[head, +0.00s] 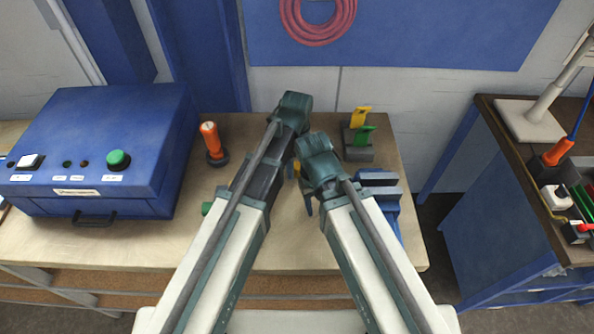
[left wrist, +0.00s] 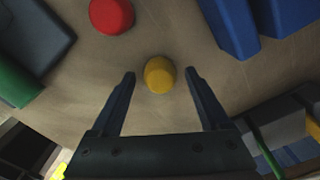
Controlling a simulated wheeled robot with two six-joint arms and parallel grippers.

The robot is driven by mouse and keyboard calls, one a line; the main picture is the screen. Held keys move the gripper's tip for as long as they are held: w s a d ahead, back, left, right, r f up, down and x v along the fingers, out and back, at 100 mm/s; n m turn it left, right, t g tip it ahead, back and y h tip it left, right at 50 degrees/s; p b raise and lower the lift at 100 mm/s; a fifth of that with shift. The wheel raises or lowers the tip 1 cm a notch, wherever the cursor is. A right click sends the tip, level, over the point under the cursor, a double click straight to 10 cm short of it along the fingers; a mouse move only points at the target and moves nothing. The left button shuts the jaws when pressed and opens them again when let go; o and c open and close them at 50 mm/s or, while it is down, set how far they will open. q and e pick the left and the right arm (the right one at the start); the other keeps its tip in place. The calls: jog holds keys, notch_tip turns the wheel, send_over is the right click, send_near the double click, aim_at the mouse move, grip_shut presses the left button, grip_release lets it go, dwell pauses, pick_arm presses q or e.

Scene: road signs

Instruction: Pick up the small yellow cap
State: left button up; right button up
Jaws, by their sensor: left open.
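The small yellow cap (left wrist: 159,75) stands on the tan bench top in the left wrist view. My left gripper (left wrist: 160,76) is open and empty, with one fingertip on each side of the cap and a gap on both sides. I cannot tell how high the fingertips are above the bench.
A red cap (left wrist: 111,15) stands close to the yellow one. A blue vise (head: 378,190) is at the right of the bench. A dark holder (head: 359,150) with yellow and green clips stands behind. An orange-handled tool (head: 210,140) and a blue control box (head: 100,145) are at left.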

aim_at(297, 165)
pick_arm(q)
grip_shut()
dwell(0.3)
jog(key=shift+r, duration=0.15)
pick_arm(e)
jog(key=shift+r, duration=0.2)
pick_arm(q)
notch_tip(297, 165, up, 10)
jog(key=p, duration=1)
pick_arm(e)
notch_tip(297, 165, up, 10)
jog(key=shift+f, duration=0.15)
